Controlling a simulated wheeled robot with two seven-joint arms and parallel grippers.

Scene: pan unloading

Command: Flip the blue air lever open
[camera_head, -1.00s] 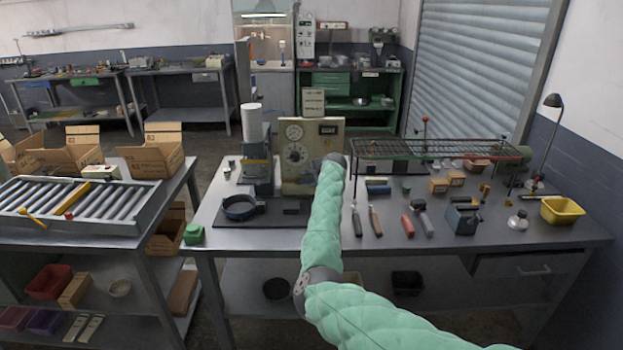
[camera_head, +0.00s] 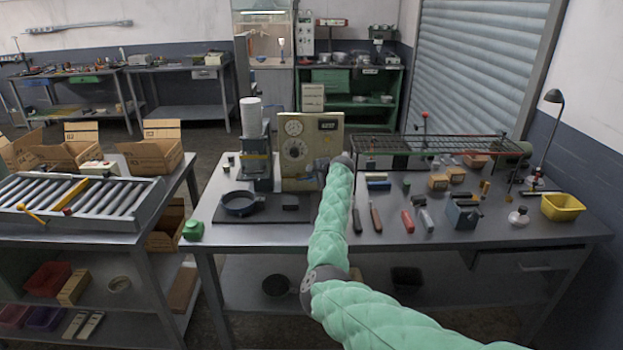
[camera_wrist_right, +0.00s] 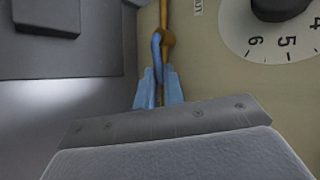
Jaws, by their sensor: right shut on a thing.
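The blue air lever (camera_wrist_right: 157,52) shows in the right wrist view, in front of a brass-coloured pipe at the edge of the cream control panel (camera_wrist_right: 225,75). My right gripper (camera_wrist_right: 159,90) is shut on the lever, with its two blue fingers on either side of it. In the head view the same panel (camera_head: 300,150), with its gauge and dial, stands upright on the workbench. My left gripper is not in view.
A dark pan (camera_head: 240,203) rests on a black mat left of the panel, before a machine with a white cylinder (camera_head: 251,115). Hand tools (camera_head: 376,218) and a wire rack (camera_head: 440,147) are to the right. A roller conveyor (camera_head: 80,200) is on the left.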

